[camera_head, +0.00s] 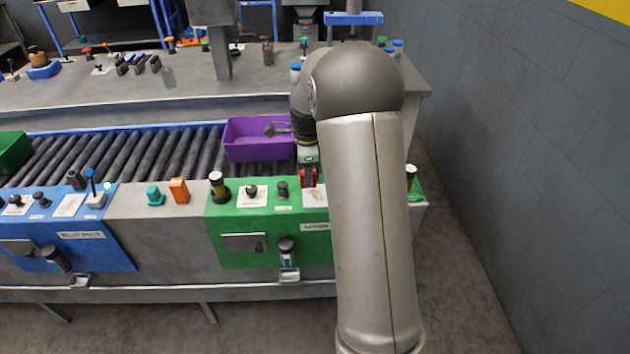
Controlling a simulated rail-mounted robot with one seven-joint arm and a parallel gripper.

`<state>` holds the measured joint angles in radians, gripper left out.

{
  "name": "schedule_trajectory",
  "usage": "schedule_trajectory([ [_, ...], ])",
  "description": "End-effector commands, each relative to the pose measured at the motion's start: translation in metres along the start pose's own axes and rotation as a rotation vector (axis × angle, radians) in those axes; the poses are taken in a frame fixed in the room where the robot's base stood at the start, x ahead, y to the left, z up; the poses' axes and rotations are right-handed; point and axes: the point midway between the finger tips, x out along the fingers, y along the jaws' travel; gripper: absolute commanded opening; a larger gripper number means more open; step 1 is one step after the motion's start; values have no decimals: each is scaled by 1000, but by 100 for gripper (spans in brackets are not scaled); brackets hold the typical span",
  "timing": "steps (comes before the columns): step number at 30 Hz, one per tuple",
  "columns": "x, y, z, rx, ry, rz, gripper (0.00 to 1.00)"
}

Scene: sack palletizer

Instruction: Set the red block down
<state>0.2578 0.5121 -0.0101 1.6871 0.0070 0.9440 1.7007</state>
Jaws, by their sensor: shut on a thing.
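My gripper (308,168) points down at the back edge of the green panel, just right of the purple bin. It is shut on the red block (307,178), which shows only as a small red patch at the fingertips. My arm hides part of the gripper and what lies right of it. The block is close above or on the ledge by a white label plate; I cannot tell whether it touches.
The purple bin (258,150) stands on the roller conveyor (150,152). The green panel (225,212) carries several knobs and switches. An orange block (179,190) and a teal block (155,195) stand on the bare grey ledge between the green panel and the blue panel (95,238).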

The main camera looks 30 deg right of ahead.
Motion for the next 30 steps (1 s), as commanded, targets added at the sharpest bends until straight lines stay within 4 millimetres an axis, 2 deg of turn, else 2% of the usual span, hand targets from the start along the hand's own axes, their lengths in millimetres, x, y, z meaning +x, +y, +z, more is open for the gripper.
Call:
schedule_trajectory([
  [3, 14, -10, -9, 0, 0, 0, 9],
  [11, 29, -18, -17, 1, 0, 0, 9],
  [18, 60, -20, -18, -1, 0, -1, 9],
  [29, 66, -20, -17, -1, -1, -2, 9],
  [30, 65, -20, -17, -1, -1, -2, 38],
])
